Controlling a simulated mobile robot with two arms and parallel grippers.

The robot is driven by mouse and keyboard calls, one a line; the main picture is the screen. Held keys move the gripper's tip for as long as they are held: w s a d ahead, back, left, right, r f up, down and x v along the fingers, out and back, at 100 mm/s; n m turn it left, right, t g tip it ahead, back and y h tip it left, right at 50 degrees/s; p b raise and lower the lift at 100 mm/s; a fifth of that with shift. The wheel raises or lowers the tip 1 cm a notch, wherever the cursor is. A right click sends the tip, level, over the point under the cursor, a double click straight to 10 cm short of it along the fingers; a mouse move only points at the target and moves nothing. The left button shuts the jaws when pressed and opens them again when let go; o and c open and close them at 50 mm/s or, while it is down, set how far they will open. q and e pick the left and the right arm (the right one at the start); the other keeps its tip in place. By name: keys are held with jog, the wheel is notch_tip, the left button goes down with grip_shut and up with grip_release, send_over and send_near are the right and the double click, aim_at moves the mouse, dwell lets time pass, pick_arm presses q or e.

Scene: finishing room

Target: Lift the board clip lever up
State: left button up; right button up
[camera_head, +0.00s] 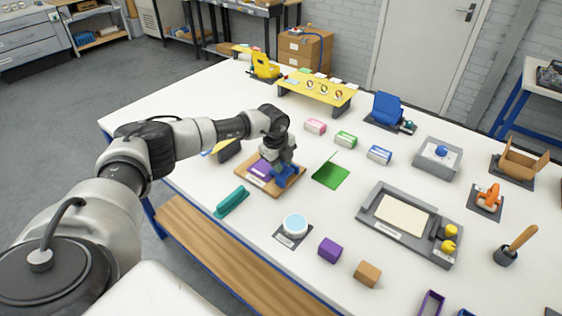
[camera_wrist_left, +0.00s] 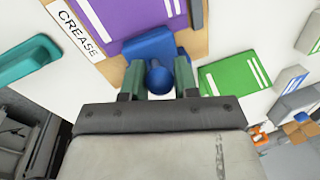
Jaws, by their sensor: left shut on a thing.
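The wooden board (camera_head: 270,190) lies on the white table with a purple sheet (camera_head: 260,168) on it. In the left wrist view the board (camera_wrist_left: 196,42), the purple sheet (camera_wrist_left: 135,18) and a "CREASE" label (camera_wrist_left: 76,29) show close up. The blue clip lever (camera_head: 289,178) is at the board's edge. My left gripper (camera_head: 284,170) is over the board from above. In the left wrist view its two fingers (camera_wrist_left: 158,80) are shut on the round knob of the blue lever (camera_wrist_left: 150,47). Part of the lever is hidden between the fingers. My right gripper is not in view.
A teal bar (camera_head: 232,201) lies just left of the board. A green folder (camera_head: 331,176) lies to its right. A round light-blue-topped dish (camera_head: 295,224) and a purple block (camera_head: 330,250) are in front. A grey tray (camera_head: 371,226) stands further right.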

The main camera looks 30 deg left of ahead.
pick_arm(q)
jog(key=shift+r, duration=0.1)
jog(key=shift+d+r+y+p, duration=0.25)
jog(key=shift+d+y+p, duration=0.2)
jog(key=shift+y+p, duration=0.5)
jog(key=shift+d+y, duration=0.2)
jog(key=shift+y, duration=0.45)
jog(key=shift+d+y+b, duration=0.3)
jog(key=shift+y+b, duration=0.1)
jog(key=shift+y, duration=0.4)
jog(key=shift+d+f+m+t+y+b, duration=0.1)
jog(key=shift+d+m+t+y+b, duration=0.1)
jog(key=shift+m+t+y+b, duration=0.25)
jog(key=y+b, duration=0.2)
jog(key=d+y+b, duration=0.1)
jog(key=y+b, duration=0.1)
jog(key=b, duration=0.1)
jog(key=d+y+b, duration=0.1)
jog(key=y+b, duration=0.1)
jog(key=b, duration=0.1)
jog(key=shift+s+d+f+t+y, duration=0.15)
jog(key=shift+f+t+y, duration=0.1)
jog(key=shift+f, duration=0.05)
jog(key=shift+s+d+m+y+b, duration=0.1)
jog(key=shift+d+m+y+b, duration=0.15)
jog(key=shift+y+b, duration=0.85)
